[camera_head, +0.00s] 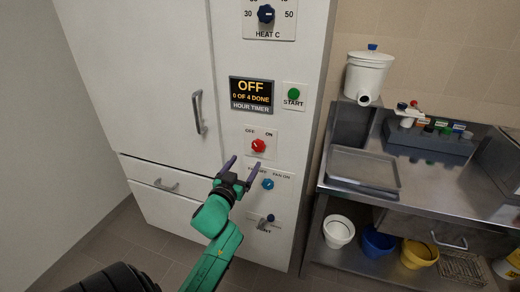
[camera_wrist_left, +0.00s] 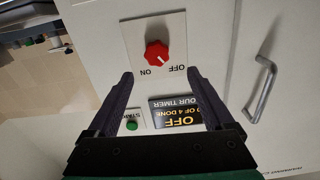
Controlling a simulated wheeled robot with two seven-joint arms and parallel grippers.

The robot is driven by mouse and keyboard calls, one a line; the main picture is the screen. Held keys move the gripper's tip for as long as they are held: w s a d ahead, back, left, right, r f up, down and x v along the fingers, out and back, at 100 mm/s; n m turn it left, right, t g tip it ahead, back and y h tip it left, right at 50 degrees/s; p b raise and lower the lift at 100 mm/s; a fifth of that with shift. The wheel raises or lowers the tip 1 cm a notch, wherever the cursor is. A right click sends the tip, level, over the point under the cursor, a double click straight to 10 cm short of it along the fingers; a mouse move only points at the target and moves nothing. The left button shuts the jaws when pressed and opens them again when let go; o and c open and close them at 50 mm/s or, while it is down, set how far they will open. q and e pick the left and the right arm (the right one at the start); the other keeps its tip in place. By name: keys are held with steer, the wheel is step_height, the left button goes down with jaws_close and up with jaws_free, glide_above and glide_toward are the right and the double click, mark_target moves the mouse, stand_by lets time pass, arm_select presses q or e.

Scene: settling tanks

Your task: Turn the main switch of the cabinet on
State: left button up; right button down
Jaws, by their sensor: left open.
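The cabinet (camera_head: 160,60) is tall and white. Its main switch is a red knob (camera_head: 258,146) on a white plate, with OFF at its left and ON at its right. In the wrist view, which is upside down, the red knob (camera_wrist_left: 157,53) shows beyond the fingertips, its white mark towards OFF. A timer display (camera_head: 251,95) above it reads OFF and 0 OF 4 DONE. My left gripper (camera_head: 241,170) is open and empty, just below and left of the knob in the head view, apart from it. My right gripper is not in view.
A blue fan knob (camera_head: 268,184) and a lower toggle (camera_head: 269,219) sit below the main switch. A green START button (camera_head: 293,93) and a heat dial (camera_head: 266,14) are above. A door handle (camera_head: 198,112) sticks out at left. A steel bench (camera_head: 440,196) stands at right.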

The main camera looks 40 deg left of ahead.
mark_target(257, 147)
arm_select(q)
steer(key=x, duration=0.8)
steer(key=shift+w+d, duration=0.25)
steer(key=shift+w+a, duration=0.25)
steer(key=shift+w, duration=0.15)
jaws_close()
